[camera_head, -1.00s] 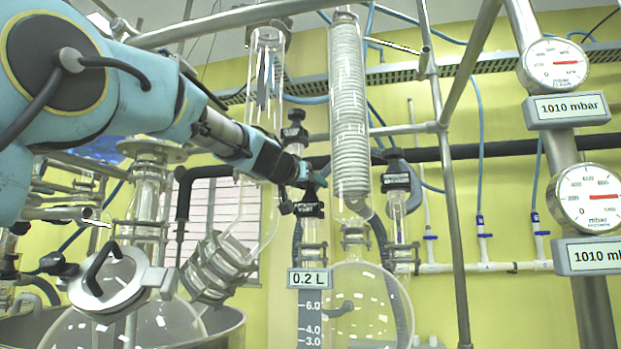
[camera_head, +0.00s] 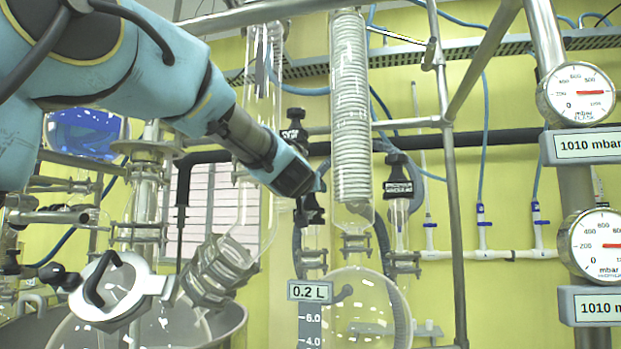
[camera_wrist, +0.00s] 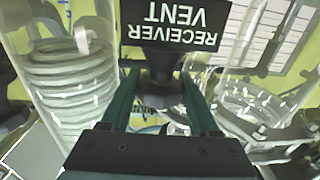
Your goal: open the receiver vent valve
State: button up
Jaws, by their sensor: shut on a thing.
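The receiver vent valve is a black knob with a black plate reading "RECEIVER VENT" (camera_wrist: 175,28), upside down in the wrist view. In the head view the valve (camera_head: 311,214) sits on top of a glass neck above the round receiver flask (camera_head: 365,305). My gripper (camera_wrist: 160,82) has its two green fingers on either side of the knob's dark stem and is shut on it. In the head view my gripper (camera_head: 313,187) reaches the valve from the upper left and partly covers it. The knob's exact turn angle cannot be told.
A coiled condenser (camera_head: 350,110) stands close right of my gripper. Another black labelled valve (camera_head: 398,190) is farther right, and one (camera_head: 293,130) is behind. Metal frame rods (camera_head: 447,180) surround the glass. Two gauges (camera_head: 577,93) read 1010 mbar.

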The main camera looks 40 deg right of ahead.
jog(key=shift+r+n+t+y+p, duration=0.15)
jog(key=shift+n+t+y+p, duration=0.6)
jog(key=shift+p, duration=1)
jog(key=shift+n+t+y+p, duration=0.65)
jog(key=shift+t+y+p, duration=0.2)
jog(key=shift+t+p, duration=0.15)
jog(key=shift+f+n+t+y+p, duration=0.2)
jog(key=shift+n+t+y, duration=0.5)
jog(key=shift+y, duration=0.25)
jog(key=shift+f+n+t+y+p, duration=0.15)
jog(key=shift+n+t+y, duration=0.3)
jog(key=shift+n+y, duration=0.45)
jog(key=shift+r+y, duration=0.15)
jog(key=shift+y, duration=0.2)
jog(key=o, duration=1.1)
